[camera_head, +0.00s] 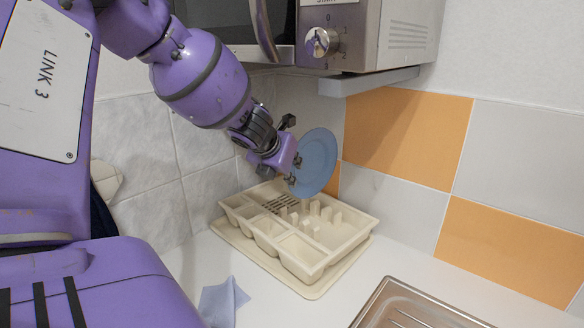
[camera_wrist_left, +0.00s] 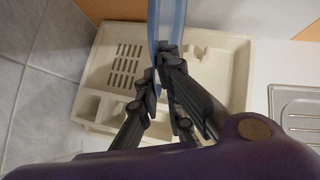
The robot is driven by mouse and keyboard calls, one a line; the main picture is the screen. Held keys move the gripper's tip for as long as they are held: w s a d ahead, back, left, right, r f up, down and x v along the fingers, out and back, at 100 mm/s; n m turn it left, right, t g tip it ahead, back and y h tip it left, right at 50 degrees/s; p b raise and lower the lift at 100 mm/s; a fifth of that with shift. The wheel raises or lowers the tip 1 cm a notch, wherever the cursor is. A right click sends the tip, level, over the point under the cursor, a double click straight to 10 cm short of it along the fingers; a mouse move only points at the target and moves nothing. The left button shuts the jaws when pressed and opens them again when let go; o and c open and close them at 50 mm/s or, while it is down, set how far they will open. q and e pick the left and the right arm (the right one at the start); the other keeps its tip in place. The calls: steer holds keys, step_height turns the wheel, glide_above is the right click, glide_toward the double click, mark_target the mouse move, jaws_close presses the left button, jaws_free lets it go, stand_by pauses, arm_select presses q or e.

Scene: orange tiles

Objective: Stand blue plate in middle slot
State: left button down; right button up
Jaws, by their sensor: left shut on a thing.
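The blue plate (camera_head: 316,162) is held upright on edge above the back of the cream dish rack (camera_head: 327,262). My left gripper (camera_head: 294,170) is shut on the plate's near-left edge. In the left wrist view the plate (camera_wrist_left: 170,22) shows edge-on between the fingers of my left gripper (camera_wrist_left: 160,75), with the rack (camera_wrist_left: 225,75) below it. The rack has several upright pegs (camera_head: 316,209) that form slots, seen under the plate in the head view. In the wrist view the fingers and plate hide most of the pegs. My right gripper is not in view.
A microwave (camera_head: 395,35) on a grey shelf (camera_head: 368,80) hangs above and behind the plate. A metal sink (camera_head: 415,306) lies at the front right. A blue-grey cloth (camera_head: 223,301) lies on the white counter in front of the rack. Tiled walls close off the back.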

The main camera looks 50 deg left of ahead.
mark_target(291, 190)
arm_select(q)
step_height(291, 190, down, 2)
steer(key=shift+w, duration=0.1)
steer(key=shift+f+b, duration=0.5)
steer(key=shift+f, duration=0.4)
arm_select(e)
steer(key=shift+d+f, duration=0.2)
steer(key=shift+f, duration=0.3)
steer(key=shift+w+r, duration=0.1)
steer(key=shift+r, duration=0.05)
arm_select(q)
step_height(291, 190, down, 7)
steer(key=b, duration=0.2)
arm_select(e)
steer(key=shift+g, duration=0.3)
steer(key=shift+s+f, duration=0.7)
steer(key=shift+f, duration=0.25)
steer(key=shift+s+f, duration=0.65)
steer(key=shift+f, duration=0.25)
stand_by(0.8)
arm_select(q)
steer(key=c, duration=1.8)
jaws_free()
steer(key=shift+c, duration=0.2)
steer(key=shift+f, duration=0.1)
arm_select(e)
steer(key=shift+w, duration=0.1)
